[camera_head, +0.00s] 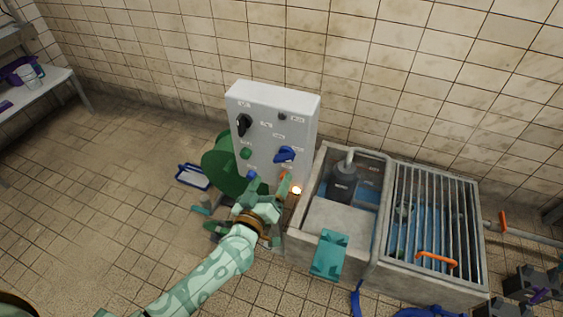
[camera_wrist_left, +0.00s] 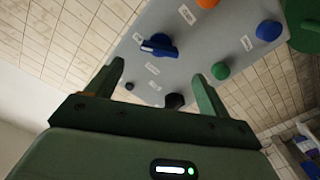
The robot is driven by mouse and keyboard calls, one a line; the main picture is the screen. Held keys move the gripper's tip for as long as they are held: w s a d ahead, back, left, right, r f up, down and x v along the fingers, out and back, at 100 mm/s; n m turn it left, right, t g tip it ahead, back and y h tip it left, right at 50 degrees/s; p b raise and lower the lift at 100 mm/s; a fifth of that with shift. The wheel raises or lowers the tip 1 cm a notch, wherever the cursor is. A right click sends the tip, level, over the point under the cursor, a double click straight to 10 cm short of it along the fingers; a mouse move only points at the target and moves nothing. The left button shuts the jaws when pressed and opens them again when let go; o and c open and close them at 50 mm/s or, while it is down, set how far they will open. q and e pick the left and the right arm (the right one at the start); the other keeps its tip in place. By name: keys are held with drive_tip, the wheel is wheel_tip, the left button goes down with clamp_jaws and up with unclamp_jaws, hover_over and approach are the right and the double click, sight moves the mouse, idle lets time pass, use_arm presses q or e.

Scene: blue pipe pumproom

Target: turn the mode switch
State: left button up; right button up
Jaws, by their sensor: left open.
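A pale grey control panel (camera_head: 272,108) stands upright by the tiled wall. It carries a black rotary switch (camera_head: 243,124) at upper left and a blue rotary switch (camera_head: 284,154) at right. Their labels are too small to read, so I cannot tell which is the mode switch. My left gripper (camera_head: 268,188) is open and empty, in front of the panel's lower part. In the left wrist view the blue switch (camera_wrist_left: 159,46) shows beyond the open fingers (camera_wrist_left: 158,72), apart from them. The black switch (camera_wrist_left: 174,100) is partly hidden by the gripper body. My right gripper is not in view.
A green button (camera_head: 246,153) and a blue button (camera_head: 252,174) are also on the panel. A green round object (camera_head: 225,165) stands at its left. A concrete basin (camera_head: 300,240) with a metal grate (camera_head: 437,220) stands at right. Floor at left is mostly clear.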

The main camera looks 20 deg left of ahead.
sight(282, 161)
use_arm(q)
drive_tip(key=w+b, duration=0.1)
drive_tip(key=w, duration=0.6)
drive_tip(key=shift+d+f+b, duration=0.15)
drive_tip(key=shift+b, duration=0.25)
drive_tip(key=shift+w, duration=0.55)
drive_tip(key=c, duration=1)
